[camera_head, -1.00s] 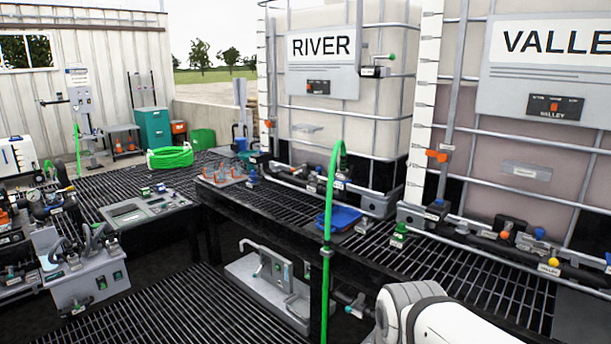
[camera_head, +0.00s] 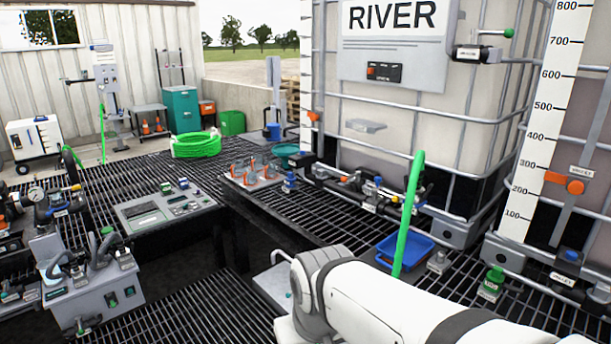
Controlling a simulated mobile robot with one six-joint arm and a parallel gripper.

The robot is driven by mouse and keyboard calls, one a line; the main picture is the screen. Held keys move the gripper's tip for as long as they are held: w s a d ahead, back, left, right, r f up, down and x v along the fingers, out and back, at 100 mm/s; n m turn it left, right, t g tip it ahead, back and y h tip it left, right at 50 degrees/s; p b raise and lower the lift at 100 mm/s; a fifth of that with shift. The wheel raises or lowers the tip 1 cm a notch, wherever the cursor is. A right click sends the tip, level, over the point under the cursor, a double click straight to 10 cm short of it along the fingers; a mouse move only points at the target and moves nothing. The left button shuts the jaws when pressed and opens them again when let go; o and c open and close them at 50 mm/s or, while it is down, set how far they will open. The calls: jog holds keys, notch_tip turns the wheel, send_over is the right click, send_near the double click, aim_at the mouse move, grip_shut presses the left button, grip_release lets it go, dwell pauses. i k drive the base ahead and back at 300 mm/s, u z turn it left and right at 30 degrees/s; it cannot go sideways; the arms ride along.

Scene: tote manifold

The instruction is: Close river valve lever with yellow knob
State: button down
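The river tank (camera_head: 410,120) is a pale caged tote under a RIVER sign (camera_head: 393,16), at the centre and right of the view. Along its foot runs a dark pipe line (camera_head: 345,192) with small blue and orange fittings. I cannot make out a lever with a yellow knob on it; the parts there are small and partly behind a green hose. My white arm reaches in from the lower right, its visible links in front of the grating. My gripper is not in view.
A green-capped fitting (camera_head: 493,281) stands to the right. A rack with orange-tipped items (camera_head: 249,174) and a control panel (camera_head: 165,205) lie left. Open grating separates the benches.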

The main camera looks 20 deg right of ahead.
aim_at(395, 200)
jog(key=z, duration=0.5)
jog(key=i, duration=1.6)
jog(key=z, duration=1.05)
jog(key=k, duration=0.65)
jog(key=z, duration=0.15)
jog(key=i, duration=0.7)
jog(key=u, duration=0.15)
